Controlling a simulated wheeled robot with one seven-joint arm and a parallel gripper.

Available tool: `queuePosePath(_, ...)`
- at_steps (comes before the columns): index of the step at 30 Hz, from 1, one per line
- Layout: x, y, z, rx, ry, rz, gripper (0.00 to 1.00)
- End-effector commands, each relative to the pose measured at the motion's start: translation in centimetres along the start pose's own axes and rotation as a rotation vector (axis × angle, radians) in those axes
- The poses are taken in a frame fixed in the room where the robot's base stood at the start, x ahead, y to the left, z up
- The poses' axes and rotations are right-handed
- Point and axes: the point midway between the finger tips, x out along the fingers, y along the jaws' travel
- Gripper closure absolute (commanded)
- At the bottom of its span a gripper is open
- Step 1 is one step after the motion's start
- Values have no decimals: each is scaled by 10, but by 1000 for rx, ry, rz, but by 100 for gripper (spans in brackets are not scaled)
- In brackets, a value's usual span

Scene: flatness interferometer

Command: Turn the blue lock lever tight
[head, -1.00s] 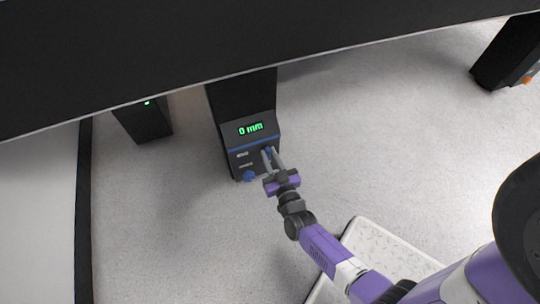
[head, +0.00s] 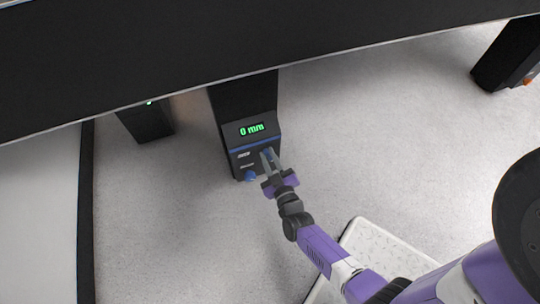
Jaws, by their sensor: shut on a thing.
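The black control box (head: 240,143) stands on the floor at the foot of a dark column, with a green display reading "0 mm" (head: 252,130). My gripper (head: 267,155) is at the right part of its front face, shut on a small blue part that looks like the lock lever (head: 268,151). The fingers hide most of that part, so its exact angle cannot be told. A blue knob (head: 250,175) sits at the lower left of the same face, clear of my fingers.
The large black table body (head: 200,50) overhangs the box. Another dark foot (head: 147,122) with a small green light stands to the left, and one (head: 505,55) with an orange part at upper right. A white patterned plate (head: 385,250) lies under my arm.

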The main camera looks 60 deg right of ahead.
Motion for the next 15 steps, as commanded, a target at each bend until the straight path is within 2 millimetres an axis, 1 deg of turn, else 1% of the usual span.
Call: queuePosePath(15,-1,-9,5,-491,-6,-2,100)
